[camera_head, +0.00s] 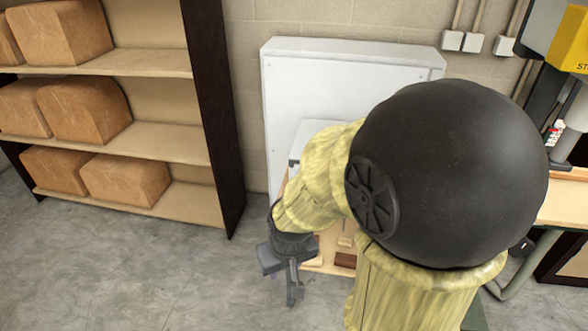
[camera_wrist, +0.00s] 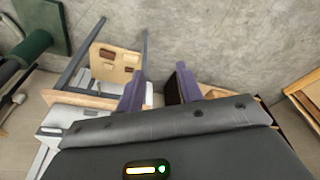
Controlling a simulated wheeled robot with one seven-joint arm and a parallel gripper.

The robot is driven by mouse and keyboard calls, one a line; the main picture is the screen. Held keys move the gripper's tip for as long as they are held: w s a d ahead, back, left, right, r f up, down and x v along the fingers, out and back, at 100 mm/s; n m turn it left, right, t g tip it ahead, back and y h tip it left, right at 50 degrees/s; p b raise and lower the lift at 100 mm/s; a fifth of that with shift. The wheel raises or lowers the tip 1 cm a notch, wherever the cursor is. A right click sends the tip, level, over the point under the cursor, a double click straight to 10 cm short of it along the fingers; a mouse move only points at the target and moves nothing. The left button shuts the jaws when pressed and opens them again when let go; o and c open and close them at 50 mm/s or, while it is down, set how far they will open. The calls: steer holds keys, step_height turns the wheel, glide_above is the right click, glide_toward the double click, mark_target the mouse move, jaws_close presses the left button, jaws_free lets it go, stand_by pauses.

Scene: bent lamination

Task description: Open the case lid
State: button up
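My gripper (camera_head: 287,280) hangs low over the floor, left of the wooden board, in the head view. In the wrist view its two fingers (camera_wrist: 159,75) stand apart with nothing between them. A light grey case-like piece (camera_head: 312,130) shows in front of the tall grey cabinet (camera_head: 350,65), mostly hidden behind my arm. A pale grey surface with a dark fitting, perhaps the same case, shows at lower left in the wrist view (camera_wrist: 58,125). My gripper is apart from it. I cannot tell whether its lid is open or shut.
A wooden board with brown blocks (camera_wrist: 101,68) lies near the fingers; part shows below my arm (camera_head: 315,268). A shelf unit (camera_head: 215,110) with several tan boxes (camera_head: 90,108) stands at left. A workbench edge (camera_head: 565,205) is at right. Floor at lower left is clear.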

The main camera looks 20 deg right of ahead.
steer(key=shift+s+d, duration=0.15)
steer(key=shift+o, duration=1.3)
steer(key=shift+s, duration=0.25)
steer(key=o, duration=0.4)
steer(key=shift+w+f, duration=0.1)
steer(key=o, duration=0.3)
steer(key=w+f+m+t, duration=0.1)
steer(key=w+f+t, duration=0.1)
steer(key=w, duration=0.4)
steer(key=shift+a+f+m+b, duration=0.2)
steer(key=shift+f+m+b, duration=0.1)
steer(key=shift+f+b, duration=0.1)
steer(key=w+d+f+m+t+h+b, duration=0.1)
steer(key=w+d+f+m+t+h, duration=0.1)
steer(key=w+d+t+h, duration=0.3)
steer(key=w+d+f+m+t+h+b, duration=0.2)
steer(key=w+d+t+h, duration=0.3)
steer(key=w, duration=0.6)
steer(key=shift+w+d+f+m, duration=0.2)
steer(key=shift+d+f+m, duration=0.1)
steer(key=shift+d+m, duration=0.35)
